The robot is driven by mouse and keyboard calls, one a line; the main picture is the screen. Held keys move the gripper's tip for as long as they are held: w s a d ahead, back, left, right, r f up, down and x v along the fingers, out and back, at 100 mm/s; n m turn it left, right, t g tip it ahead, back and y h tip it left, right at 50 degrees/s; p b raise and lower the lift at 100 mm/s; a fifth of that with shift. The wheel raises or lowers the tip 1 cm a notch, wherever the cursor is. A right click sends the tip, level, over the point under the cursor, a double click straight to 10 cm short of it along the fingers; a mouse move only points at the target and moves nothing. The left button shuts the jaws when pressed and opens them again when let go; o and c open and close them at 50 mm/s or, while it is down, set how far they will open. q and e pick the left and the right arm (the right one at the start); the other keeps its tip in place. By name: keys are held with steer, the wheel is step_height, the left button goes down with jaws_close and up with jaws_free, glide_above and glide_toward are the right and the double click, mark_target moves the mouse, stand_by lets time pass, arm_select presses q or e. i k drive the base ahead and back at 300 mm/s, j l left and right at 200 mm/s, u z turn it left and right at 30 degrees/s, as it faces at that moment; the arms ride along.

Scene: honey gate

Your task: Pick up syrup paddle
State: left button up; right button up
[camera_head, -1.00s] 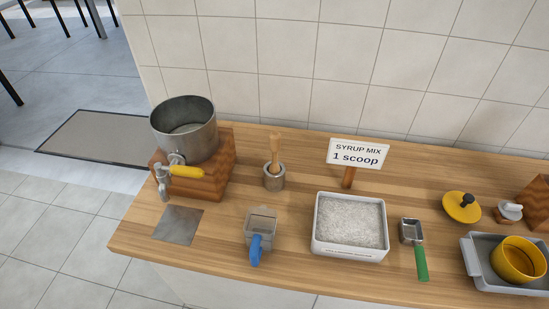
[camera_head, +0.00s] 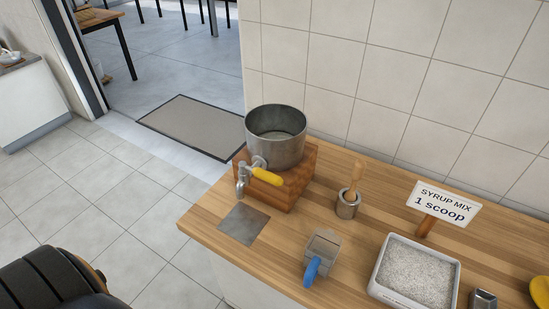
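The syrup paddle looks to be the wooden-handled tool (camera_head: 356,177) standing upright, slightly tilted, in a small grey metal cup (camera_head: 347,206) on the wooden counter. Its lower end is hidden inside the cup. The cup stands to the right of the metal pot on its wooden block. Neither of my grippers shows in the head view.
A metal pot (camera_head: 276,138) with a yellow-handled tap (camera_head: 266,177) sits on a wooden block (camera_head: 296,187). A blue-handled scoop (camera_head: 312,270), a white tray of granules (camera_head: 376,289) and a "SYRUP MIX 1 scoop" sign (camera_head: 443,203) are nearby. A dark ribbed object (camera_head: 48,279) fills the lower left corner.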

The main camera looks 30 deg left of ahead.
mark_target(359, 167)
steer(key=k+l, duration=0.1)
steer(key=l, duration=0.3)
steer(key=k+l, duration=0.1)
steer(key=l, duration=0.35)
steer(key=k+l, duration=0.1)
steer(key=l, duration=0.3)
steer(key=k+l, duration=0.1)
steer(key=l, duration=0.3)
steer(key=k+l+u, duration=0.1)
steer(key=l, duration=0.35)
